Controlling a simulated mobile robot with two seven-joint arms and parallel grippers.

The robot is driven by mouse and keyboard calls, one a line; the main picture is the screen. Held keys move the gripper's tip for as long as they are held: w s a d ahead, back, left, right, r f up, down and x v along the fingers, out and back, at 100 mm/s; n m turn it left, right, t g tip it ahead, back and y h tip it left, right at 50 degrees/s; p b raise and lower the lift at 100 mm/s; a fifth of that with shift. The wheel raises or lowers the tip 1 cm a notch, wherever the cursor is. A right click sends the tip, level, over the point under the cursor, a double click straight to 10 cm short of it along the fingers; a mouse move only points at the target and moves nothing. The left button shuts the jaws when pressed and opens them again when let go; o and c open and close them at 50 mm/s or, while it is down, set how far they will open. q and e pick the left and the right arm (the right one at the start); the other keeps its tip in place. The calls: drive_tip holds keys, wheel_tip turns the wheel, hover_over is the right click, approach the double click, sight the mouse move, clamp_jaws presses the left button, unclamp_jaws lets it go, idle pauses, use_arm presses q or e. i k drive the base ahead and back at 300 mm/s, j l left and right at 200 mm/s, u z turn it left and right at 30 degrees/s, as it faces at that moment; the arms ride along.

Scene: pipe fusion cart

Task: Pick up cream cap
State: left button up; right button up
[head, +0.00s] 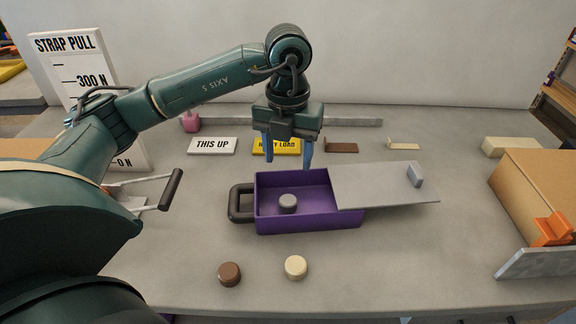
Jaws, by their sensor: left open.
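The cream cap (296,267) is a small round disc lying on the grey table, in front of the purple box. A brown cap (229,273) lies to its left, a short way off. My left gripper (288,158) points down above the back of the purple box, with its two blue fingers spread apart and nothing between them. It is well behind the cream cap and higher than it. My right gripper is not in view.
The purple box (310,222) holds a grey cap (288,203); its grey lid (385,186) covers the right part. A black handle (236,203) sticks out left. A cardboard box (535,190) stands at right. The front table around the caps is clear.

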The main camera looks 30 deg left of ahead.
sight(295, 266)
drive_tip(key=k, duration=1)
